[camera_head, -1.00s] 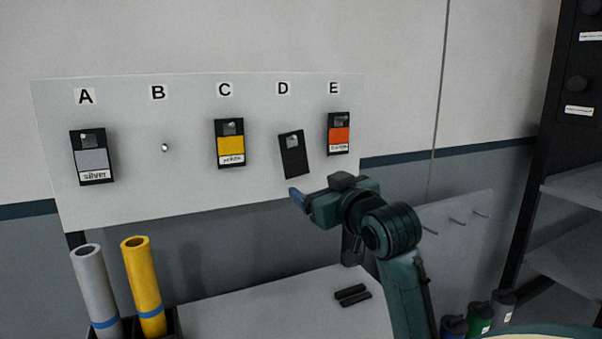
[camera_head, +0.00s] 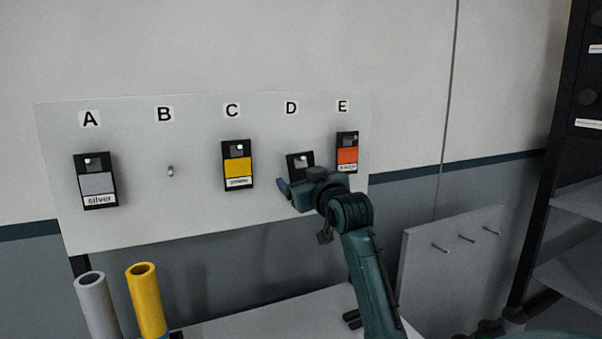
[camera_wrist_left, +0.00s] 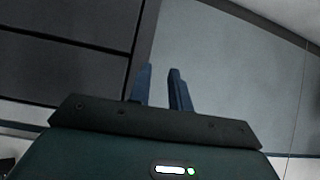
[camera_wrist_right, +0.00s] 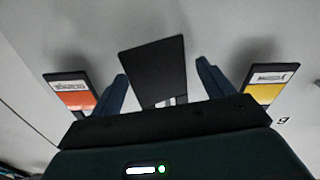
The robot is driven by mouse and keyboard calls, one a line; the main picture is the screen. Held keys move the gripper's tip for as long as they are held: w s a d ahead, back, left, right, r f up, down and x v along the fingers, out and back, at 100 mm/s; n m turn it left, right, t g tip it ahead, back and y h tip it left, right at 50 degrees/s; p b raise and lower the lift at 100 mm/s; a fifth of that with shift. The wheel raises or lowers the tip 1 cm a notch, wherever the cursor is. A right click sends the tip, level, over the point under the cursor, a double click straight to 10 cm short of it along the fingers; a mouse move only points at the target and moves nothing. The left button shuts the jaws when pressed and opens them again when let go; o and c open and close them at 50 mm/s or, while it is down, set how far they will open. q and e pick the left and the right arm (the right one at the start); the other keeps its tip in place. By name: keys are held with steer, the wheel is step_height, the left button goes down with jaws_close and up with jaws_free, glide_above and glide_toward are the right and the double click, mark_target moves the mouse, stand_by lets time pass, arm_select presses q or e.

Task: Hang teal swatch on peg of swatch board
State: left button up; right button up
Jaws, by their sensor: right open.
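The white swatch board (camera_head: 200,215) carries labels A to E. A dark card (camera_head: 300,160) is at D, its lower part hidden by my gripper; no teal shows, so I cannot tell its colour. Peg B (camera_head: 170,171) is bare. My right gripper (camera_head: 289,188) is at the D card, just in front of the board. In the right wrist view the plain black card (camera_wrist_right: 153,70) stands between the spread fingers of my right gripper (camera_wrist_right: 162,75), with gaps on both sides. My left gripper (camera_wrist_left: 161,72) shows a narrow empty gap between its fingers.
Grey (camera_head: 95,305) and yellow (camera_head: 146,300) rolls stand below left. A small panel with bare pegs (camera_head: 452,270) stands at right.

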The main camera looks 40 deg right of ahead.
steer(key=shift+x, duration=0.9)
steer(key=c, duration=1.1)
steer(key=o, duration=1.1)
steer(key=shift+c, duration=0.2)
steer(key=shift+s, duration=0.15)
